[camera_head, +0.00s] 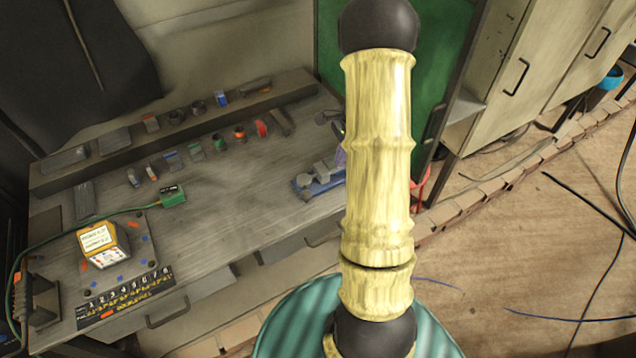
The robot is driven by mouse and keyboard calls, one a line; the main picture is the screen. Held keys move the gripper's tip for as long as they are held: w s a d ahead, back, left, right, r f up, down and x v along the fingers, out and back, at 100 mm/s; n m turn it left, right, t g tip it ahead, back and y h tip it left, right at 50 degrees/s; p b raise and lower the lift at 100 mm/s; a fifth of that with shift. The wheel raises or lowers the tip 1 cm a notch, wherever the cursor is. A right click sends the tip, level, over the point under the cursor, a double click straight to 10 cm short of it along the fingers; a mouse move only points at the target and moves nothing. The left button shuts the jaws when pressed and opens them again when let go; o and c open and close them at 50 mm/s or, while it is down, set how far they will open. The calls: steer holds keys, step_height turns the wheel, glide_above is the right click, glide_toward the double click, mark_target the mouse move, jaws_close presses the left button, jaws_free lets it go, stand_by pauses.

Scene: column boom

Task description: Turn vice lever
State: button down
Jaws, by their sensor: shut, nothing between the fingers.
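A small blue and grey vice (312,182) sits near the right end of the grey workbench (240,205). My yellow arm stands upright in front of the bench and hides what lies just right of the vice. I cannot make out the vice's lever. A small dark and purple shape (340,145) shows at the arm's left edge, just above the vice, too small to identify. My gripper does not show clearly in this view.
Several small coloured parts line the back of the bench. A green box with a cable (172,196) and a yellow-white device (102,243) stand at the left. Grey cabinets (535,75) are at the right, and loose cables lie on the floor (510,250).

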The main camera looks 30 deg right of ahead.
steer(key=a+f+p, duration=0.5)
steer(key=a+f, duration=0.1)
steer(key=f, duration=0.3)
steer(key=shift+w+a+f, duration=0.2)
steer(key=shift+w+f, duration=0.15)
stand_by(0.6)
